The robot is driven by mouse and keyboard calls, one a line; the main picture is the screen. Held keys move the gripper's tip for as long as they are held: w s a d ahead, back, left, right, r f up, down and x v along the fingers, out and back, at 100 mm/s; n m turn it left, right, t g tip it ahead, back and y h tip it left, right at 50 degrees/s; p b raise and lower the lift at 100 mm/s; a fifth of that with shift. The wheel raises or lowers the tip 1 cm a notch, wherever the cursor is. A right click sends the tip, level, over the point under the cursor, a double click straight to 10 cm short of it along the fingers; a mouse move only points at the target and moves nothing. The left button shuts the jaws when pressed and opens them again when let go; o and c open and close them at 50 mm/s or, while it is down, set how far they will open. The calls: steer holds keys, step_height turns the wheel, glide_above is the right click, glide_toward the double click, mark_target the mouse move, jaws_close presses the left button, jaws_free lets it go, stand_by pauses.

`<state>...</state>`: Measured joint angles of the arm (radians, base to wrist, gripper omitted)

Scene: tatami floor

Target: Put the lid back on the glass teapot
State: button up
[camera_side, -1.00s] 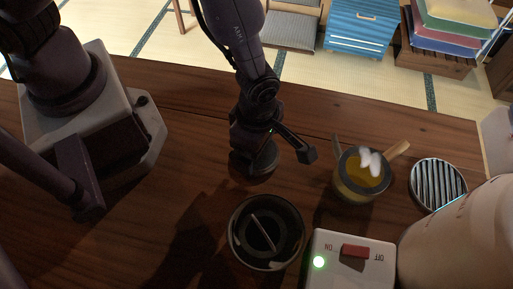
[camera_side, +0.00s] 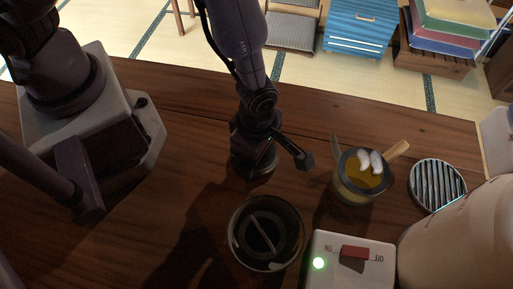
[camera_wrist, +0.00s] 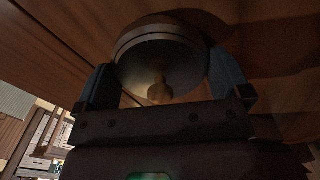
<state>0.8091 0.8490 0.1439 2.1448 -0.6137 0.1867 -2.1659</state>
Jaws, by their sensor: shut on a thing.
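The glass teapot (camera_side: 349,190) stands at centre right in the side view. It has a wooden handle at its right and a spout at its left. Its top is open, with yellow liquid and white pieces showing inside. My gripper (camera_side: 270,157) is left of the teapot, pointing down, apart from it. In the wrist view, my gripper (camera_wrist: 165,80) is shut on the round lid (camera_wrist: 150,45), with a finger at each side of its rim and its knob facing the camera. The lid (camera_side: 256,170) is partly hidden under my gripper in the side view. Its height above the table is unclear.
A round glass vessel (camera_side: 236,250) with a dark inside and a pale bar stands in front of my gripper. A white switch box (camera_side: 330,275) with a lit green light, a slatted metal disc (camera_side: 438,186) and a large pale vessel (camera_side: 465,240) are at the right.

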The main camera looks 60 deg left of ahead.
step_height(320, 180, up, 9)
steer(key=shift+f, duration=0.1)
steer(key=shift+a, duration=0.25)
steer(key=w+d+r+m, duration=0.2)
steer(key=w+d+m, duration=0.35)
steer(key=d, duration=0.25)
steer(key=w+d+r+m, duration=0.3)
steer(key=w+d+m, duration=0.2)
steer(key=w+d, duration=0.25)
steer(key=shift+n, duration=0.25)
steer(key=shift+s+d+f, duration=0.1)
steer(key=shift+s+f, duration=0.05)
steer(key=shift+f, duration=3.05)
steer(key=shift+f, duration=0.2)
steer(key=o, duration=0.5)
